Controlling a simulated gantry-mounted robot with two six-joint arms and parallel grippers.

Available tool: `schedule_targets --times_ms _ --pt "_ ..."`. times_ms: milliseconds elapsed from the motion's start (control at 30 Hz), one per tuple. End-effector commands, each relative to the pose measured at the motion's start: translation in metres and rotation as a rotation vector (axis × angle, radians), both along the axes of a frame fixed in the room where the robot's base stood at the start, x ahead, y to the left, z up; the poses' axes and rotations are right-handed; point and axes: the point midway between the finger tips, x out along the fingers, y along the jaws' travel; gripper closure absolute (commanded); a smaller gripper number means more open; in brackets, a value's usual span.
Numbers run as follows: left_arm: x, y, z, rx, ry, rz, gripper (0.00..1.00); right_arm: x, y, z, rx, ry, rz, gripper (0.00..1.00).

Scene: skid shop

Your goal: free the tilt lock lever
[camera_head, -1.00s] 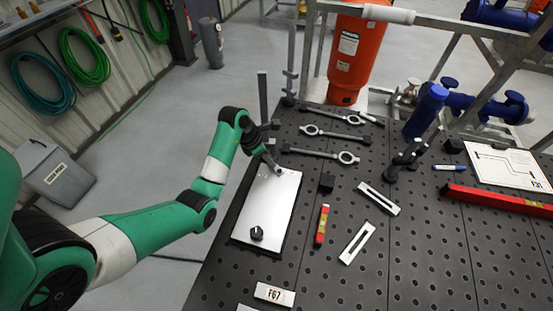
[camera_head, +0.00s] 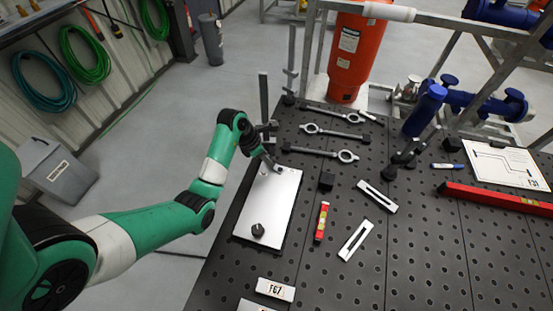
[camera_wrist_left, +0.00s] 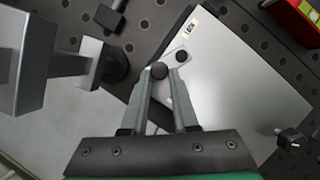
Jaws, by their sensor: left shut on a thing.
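A pale silver plate (camera_head: 283,215) lies on the dark bench at its left edge; it also shows in the wrist view (camera_wrist_left: 235,90). At one corner is a small grey lever (camera_wrist_left: 176,60) with a dark pivot or bolt and a round dark knob (camera_wrist_left: 159,71). My left gripper (camera_head: 276,166) is over the plate's far corner. In the wrist view, its fingertips (camera_wrist_left: 160,76) are closed about the knob. My right gripper is out of view.
A black knob (camera_head: 258,230) stands at the plate's near end. A grey upright clamp (camera_head: 264,98) stands close beside my left wrist. Several wrenches (camera_head: 335,132), a red level (camera_head: 321,222) and slotted bars (camera_head: 355,241) lie to the right.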

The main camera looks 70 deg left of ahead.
Motion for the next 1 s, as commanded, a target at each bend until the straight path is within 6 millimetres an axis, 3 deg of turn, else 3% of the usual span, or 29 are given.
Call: schedule_targets --times_ms 333,767,800,967,1000 --pt "-0.004 -0.009 0.001 -0.008 -0.001 -0.009 0.89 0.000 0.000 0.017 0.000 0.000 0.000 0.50" --pt "-0.006 -0.012 -0.002 -0.007 -0.001 -0.009 0.92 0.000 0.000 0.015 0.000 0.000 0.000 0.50" --pt "-0.006 -0.012 -0.001 -0.007 -0.001 -0.008 0.67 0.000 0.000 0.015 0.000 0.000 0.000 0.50" --pt "-0.007 -0.010 -0.001 -0.005 -0.001 -0.006 0.38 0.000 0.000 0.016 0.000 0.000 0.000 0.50" --pt "-0.007 -0.010 -0.001 -0.004 -0.001 -0.005 0.37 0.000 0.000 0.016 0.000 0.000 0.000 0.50"
